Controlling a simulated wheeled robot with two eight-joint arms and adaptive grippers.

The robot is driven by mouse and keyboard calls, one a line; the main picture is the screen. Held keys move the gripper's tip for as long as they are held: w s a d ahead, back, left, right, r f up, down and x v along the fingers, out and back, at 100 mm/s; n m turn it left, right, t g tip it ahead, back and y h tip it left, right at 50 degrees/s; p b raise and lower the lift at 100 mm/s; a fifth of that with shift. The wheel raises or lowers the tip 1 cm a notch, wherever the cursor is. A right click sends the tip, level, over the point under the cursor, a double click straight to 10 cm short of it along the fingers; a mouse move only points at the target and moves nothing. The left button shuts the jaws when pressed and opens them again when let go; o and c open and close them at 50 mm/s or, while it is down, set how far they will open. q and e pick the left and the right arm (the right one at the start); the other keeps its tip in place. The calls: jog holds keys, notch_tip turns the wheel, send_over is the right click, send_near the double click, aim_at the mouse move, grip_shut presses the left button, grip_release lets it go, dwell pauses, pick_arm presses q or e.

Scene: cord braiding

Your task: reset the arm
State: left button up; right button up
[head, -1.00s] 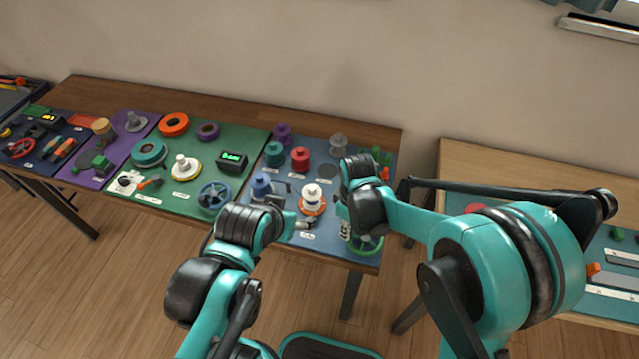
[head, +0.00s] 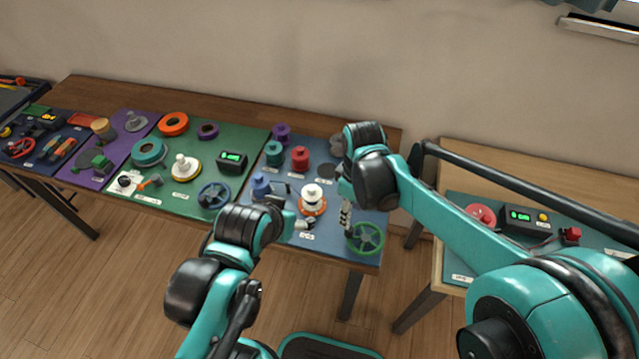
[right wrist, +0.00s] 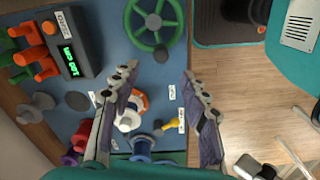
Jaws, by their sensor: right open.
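My right gripper (head: 346,217) hangs over the right end of the blue mat (head: 320,235), beside the green handwheel (head: 366,239). In the right wrist view its two fingers (right wrist: 150,88) stand wide apart with nothing held between them. The green handwheel also shows at the top of the right wrist view (right wrist: 154,47).
Blue (head: 262,186), red (head: 300,158) and teal (head: 274,153) spools stand on the mat. The green mat to the left holds an orange ring (head: 173,123) and a display box (head: 232,160). A second table (head: 470,157) stands at the right, past a gap.

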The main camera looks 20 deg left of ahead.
jog(key=s+d+r+m+t, duration=0.2)
jog(key=d+r+m, duration=0.2)
jog(key=d, duration=0.3)
jog(key=s+d+r+m+t, duration=0.2)
jog(key=d+r+m, duration=0.1)
jog(key=d, duration=0.4)
jog(key=s+d+m+t, duration=0.3)
jog(key=s+d+m, duration=0.2)
jog(key=d+m, duration=0.2)
jog(key=shift+s+d+f, duration=0.2)
jog(key=shift+d+f, duration=0.2)
jog(key=shift+d, duration=0.45)
dwell(0.5)
